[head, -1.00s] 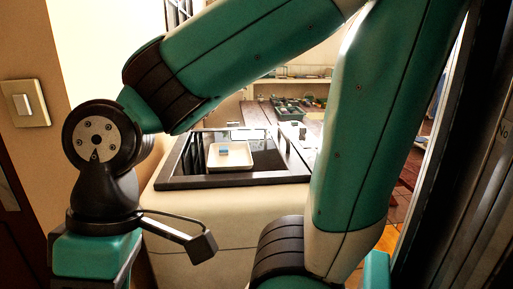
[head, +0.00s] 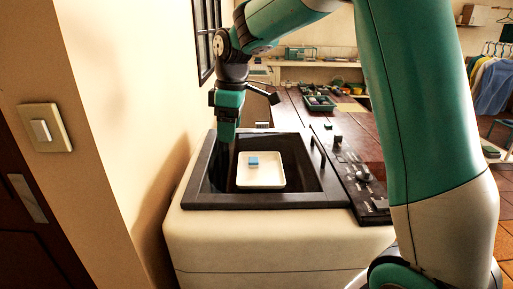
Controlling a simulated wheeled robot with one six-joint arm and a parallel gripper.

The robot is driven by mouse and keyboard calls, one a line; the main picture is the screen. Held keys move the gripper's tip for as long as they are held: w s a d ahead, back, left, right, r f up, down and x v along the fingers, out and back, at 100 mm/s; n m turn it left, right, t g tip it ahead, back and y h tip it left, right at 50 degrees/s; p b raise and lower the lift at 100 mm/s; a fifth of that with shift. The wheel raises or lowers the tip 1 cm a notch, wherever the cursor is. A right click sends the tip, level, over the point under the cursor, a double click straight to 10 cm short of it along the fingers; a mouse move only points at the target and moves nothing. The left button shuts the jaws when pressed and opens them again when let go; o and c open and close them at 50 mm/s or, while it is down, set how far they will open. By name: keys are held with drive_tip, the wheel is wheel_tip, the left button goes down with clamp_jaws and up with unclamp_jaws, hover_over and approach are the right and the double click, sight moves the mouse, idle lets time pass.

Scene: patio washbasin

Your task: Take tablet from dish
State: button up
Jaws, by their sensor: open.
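A small blue tablet (head: 253,162) lies in a white rectangular dish (head: 262,183), toward the dish's far left part. The dish sits inside the dark basin (head: 212,189) set in the pale counter unit. My gripper (head: 227,138) hangs pointing down above the left side of the basin, left of the dish and apart from the tablet. Its jaws are open, though the fingertips are small and dark in this view. Nothing shows between them.
The basin's dark raised rim (head: 265,200) surrounds the dish. A panel with knobs (head: 362,175) lies to the right. A green tray (head: 319,103) with small items stands on the brown surface behind. A wall with a light switch (head: 46,128) is at the left.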

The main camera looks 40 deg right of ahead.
drive_tip(key=w+d+n+p, duration=0.1)
drive_tip(key=w+d+p, duration=0.2)
drive_tip(key=w+d, duration=0.65)
drive_tip(key=p, duration=0.3)
hover_over(252, 165)
drive_tip(key=shift+g+h, duration=0.3)
drive_tip(key=shift+h, duration=0.1)
drive_tip(key=f, duration=1.1)
drive_tip(key=shift+a, duration=0.2)
drive_tip(key=shift+w+d+f+p, duration=0.1)
drive_tip(key=shift+f+p, duration=0.8)
drive_tip(key=shift+f, duration=0.55)
drive_tip(key=shift+d+f+p, duration=0.1)
drive_tip(key=shift+f+p, duration=0.75)
drive_tip(key=shift+f, duration=0.55)
drive_tip(key=c, duration=1)
